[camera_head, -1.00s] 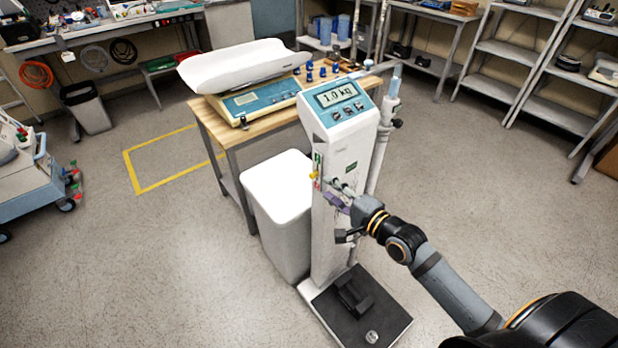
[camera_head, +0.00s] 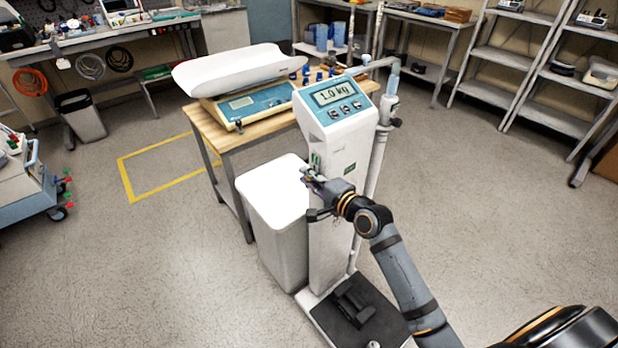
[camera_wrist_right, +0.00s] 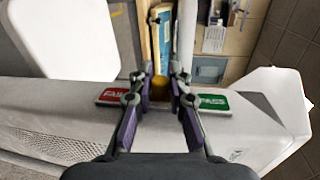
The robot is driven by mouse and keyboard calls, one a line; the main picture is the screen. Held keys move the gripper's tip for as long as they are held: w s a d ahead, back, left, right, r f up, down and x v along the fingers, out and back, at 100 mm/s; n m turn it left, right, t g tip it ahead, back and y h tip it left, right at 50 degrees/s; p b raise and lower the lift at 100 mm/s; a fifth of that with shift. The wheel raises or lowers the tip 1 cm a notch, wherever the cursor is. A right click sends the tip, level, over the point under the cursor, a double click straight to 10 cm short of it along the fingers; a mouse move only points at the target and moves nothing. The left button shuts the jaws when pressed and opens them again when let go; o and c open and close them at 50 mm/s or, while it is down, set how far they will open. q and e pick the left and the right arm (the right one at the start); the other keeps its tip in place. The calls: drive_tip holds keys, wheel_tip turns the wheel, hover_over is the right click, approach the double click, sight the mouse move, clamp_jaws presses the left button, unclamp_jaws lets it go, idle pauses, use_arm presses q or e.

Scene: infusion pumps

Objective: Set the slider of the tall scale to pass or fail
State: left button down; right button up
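The tall scale (camera_head: 336,150) stands upright in the head view, its display reading 1.0 kg. In the right wrist view its side carries a red FAIL label (camera_wrist_right: 112,96) and a green label (camera_wrist_right: 212,102), apparently PASS. The yellow slider (camera_wrist_right: 160,89) sits between these labels, about midway. My right gripper (camera_head: 309,175) is at the scale's column and covers the slider in the head view. In the right wrist view the right gripper (camera_wrist_right: 161,78) is open, with a fingertip on either side of the slider and small gaps visible. My left gripper is out of view.
A white bin (camera_head: 275,215) stands close left of the column. Behind is a wooden table (camera_head: 236,138) with a baby scale (camera_head: 245,90). A black block (camera_head: 352,300) rests on the tall scale's platform. A pole (camera_head: 380,150) stands right of the column. Floor is clear at right.

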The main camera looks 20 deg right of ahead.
clamp_jaws()
